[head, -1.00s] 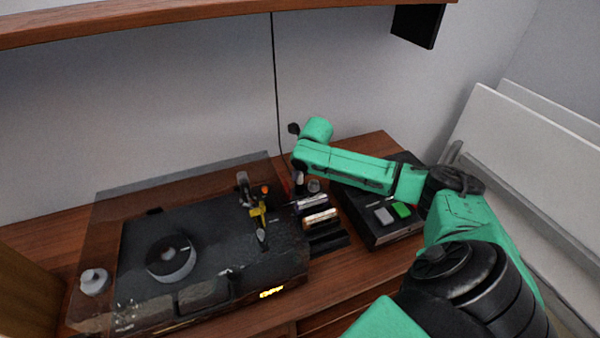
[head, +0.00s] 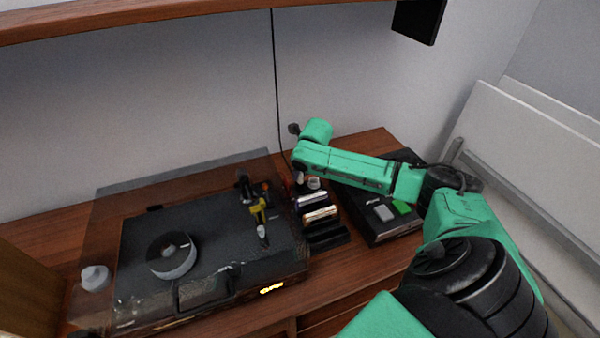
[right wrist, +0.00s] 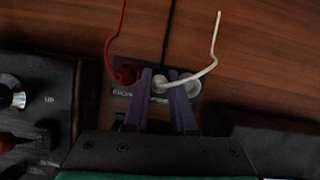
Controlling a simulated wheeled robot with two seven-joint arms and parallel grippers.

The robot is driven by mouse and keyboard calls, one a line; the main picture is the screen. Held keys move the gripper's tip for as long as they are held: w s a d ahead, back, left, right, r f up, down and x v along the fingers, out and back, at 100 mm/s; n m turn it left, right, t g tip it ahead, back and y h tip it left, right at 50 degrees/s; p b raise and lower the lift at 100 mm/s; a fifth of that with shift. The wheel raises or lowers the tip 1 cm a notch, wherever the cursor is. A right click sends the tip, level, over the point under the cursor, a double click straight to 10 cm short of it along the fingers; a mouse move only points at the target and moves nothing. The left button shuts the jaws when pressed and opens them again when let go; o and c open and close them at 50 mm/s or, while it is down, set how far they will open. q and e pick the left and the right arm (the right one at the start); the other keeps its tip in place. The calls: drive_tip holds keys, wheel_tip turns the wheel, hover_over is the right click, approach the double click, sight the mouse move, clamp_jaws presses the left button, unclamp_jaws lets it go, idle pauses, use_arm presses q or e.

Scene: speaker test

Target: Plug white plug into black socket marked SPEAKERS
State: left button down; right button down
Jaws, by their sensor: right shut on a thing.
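In the right wrist view my right gripper (right wrist: 162,100) has its two purple fingers closed around the white plug (right wrist: 160,84). A white cable (right wrist: 215,45) curves from the plug up and to the right. The plug is over a small dark socket panel (right wrist: 122,92) with partly covered lettering. The fingers and plug hide the black socket, so I cannot tell whether the plug is in it. A red plug (right wrist: 127,75) with a red cable sits on the panel just left of the fingers. In the head view my right arm reaches over the wooden top. My left gripper is not in view.
A turntable (head: 210,235) under a clear lid stands left of the panel. A black box (head: 385,225) with a green and a grey button is on the right. Small battery-like cylinders (head: 318,213) lie in a black holder between them. A shelf (head: 180,18) hangs above.

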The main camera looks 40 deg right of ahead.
drive_tip(key=shift+f, duration=0.75)
idle(0.3)
drive_tip(key=shift+c, duration=1.3)
unclamp_jaws()
wheel_tip(320, 180, up, 5)
drive_tip(key=p, duration=0.5)
drive_tip(key=shift+r, duration=0.15)
